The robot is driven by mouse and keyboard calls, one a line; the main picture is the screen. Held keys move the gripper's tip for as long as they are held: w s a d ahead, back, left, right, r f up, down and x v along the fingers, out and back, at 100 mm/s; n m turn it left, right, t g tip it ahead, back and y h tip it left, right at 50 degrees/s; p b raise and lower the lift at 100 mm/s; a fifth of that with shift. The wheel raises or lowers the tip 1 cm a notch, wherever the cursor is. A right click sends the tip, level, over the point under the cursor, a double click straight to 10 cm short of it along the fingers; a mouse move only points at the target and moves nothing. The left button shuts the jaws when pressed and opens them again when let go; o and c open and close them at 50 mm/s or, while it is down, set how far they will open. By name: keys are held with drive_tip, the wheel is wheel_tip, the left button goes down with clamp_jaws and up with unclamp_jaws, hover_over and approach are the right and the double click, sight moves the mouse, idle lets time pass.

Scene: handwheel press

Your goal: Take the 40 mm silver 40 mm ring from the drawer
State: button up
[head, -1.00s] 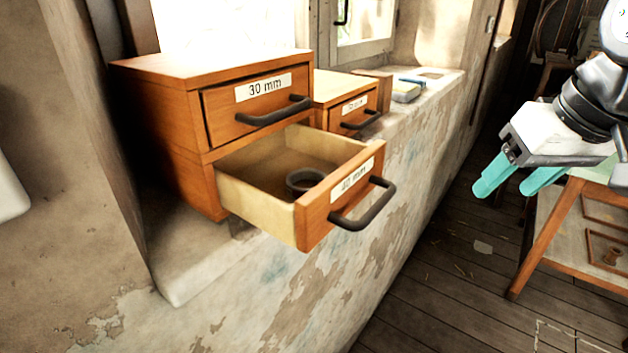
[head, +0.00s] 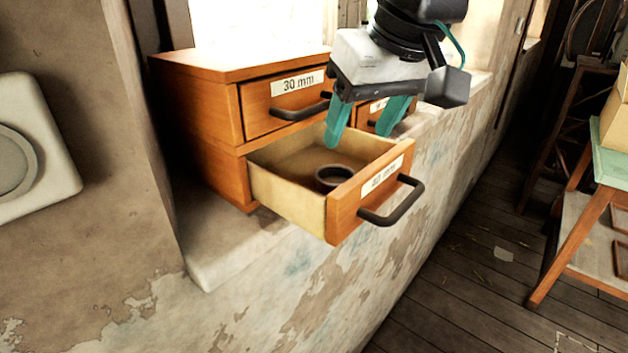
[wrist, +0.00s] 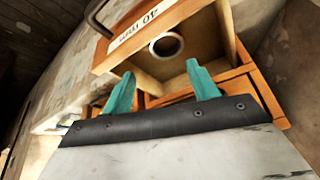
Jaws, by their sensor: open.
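The 40 mm drawer (head: 290,202) is pulled open from the lower part of a wooden cabinet (head: 196,110). A ring (head: 333,178), dark grey in the head view, lies inside near the drawer's front panel. In the wrist view the ring (wrist: 166,45) looks lighter, with its hole visible, beyond my fingertips. My gripper (head: 361,142) hangs above the drawer with its teal fingers pointing down. It is open and empty, apart from the ring. In the wrist view the fingers (wrist: 160,72) spread on either side below the ring.
The closed 30 mm drawer (head: 290,100) with its dark handle is just above the open one. The 40 mm handle (head: 395,206) sticks out in front. A table (head: 590,200) stands at the right.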

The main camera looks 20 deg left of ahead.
sight(339, 167)
drive_tip(key=shift+s+a+f, duration=0.3)
drive_tip(key=shift+s+f, duration=0.15)
drive_tip(key=shift+s, duration=0.1)
drive_tip(key=x, duration=0.7)
drive_tip(key=shift+a+r, duration=0.1)
drive_tip(key=c, duration=0.7)
